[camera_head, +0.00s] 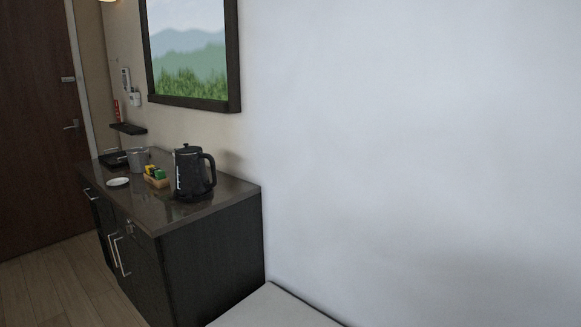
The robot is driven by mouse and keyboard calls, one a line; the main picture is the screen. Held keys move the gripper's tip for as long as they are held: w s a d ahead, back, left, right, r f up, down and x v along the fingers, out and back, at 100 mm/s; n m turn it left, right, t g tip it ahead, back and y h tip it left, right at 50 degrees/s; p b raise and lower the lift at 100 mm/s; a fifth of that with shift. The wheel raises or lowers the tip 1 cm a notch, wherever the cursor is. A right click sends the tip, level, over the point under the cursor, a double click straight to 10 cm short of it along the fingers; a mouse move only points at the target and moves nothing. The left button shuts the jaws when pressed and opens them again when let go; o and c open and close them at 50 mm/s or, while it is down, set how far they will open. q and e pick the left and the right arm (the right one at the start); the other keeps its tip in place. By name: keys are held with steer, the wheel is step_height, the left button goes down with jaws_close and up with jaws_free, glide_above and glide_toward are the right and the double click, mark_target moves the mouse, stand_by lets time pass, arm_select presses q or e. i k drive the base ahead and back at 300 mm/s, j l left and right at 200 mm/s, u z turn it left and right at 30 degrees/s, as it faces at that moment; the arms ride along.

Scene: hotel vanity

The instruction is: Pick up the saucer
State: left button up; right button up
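A small white saucer (118,182) lies flat on the dark vanity top (150,210), near its front edge towards the left. Nothing is seen resting on it. Neither of my grippers is in the head view.
A black kettle (193,173) stands near the vanity's right end. A small box of yellow and green packets (156,177) and a grey bucket (138,160) stand beside the saucer. A dark tray (112,160) lies behind. A white surface (272,310) is at the bottom. Wooden floor (60,285) is clear at left.

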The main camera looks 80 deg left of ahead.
mark_target(117, 182)
steer(key=u, duration=3.65)
